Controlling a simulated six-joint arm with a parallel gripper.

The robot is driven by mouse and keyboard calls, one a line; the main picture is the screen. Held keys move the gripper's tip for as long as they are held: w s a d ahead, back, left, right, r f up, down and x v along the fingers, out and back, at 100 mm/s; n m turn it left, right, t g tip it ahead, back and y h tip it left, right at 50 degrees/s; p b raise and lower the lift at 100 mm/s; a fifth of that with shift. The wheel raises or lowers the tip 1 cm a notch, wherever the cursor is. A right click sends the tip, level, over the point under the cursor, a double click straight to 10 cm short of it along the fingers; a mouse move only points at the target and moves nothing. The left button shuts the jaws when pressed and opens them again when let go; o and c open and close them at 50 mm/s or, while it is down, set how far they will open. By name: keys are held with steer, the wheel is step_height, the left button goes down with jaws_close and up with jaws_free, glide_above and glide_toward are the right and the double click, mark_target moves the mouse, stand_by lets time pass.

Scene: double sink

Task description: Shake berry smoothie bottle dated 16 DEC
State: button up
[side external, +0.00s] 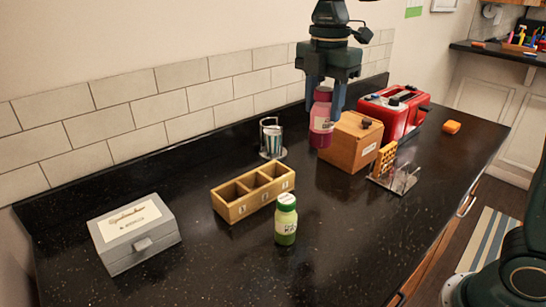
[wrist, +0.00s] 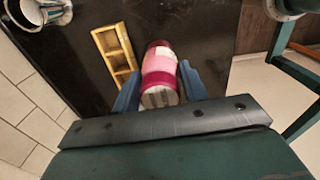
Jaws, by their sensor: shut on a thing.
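My gripper (side external: 326,88) is shut on a berry smoothie bottle (side external: 321,125), which is pink-red with a magenta cap and a pale label. The bottle is upright, raised in front of the wooden box; I cannot tell its exact height above the counter. In the wrist view the bottle (wrist: 159,68) lies between the two blue fingers (wrist: 160,88), cap toward the camera. The date on its label is too small to read.
A wooden box (side external: 345,143) and red toaster (side external: 392,112) stand close behind and right of the held bottle. A three-slot wooden tray (side external: 240,212), metal canister (side external: 272,140), grey box (side external: 133,241) and clear rack (side external: 403,178) share the black counter. The front right counter is clear.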

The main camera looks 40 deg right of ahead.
step_height(320, 180, up, 5)
steer(key=shift+r, duration=0.15)
steer(key=shift+f, duration=2.6)
step_height(320, 180, up, 5)
steer(key=shift+r, duration=0.1)
step_height(320, 180, down, 5)
steer(key=shift+f, duration=0.15)
stand_by(0.4)
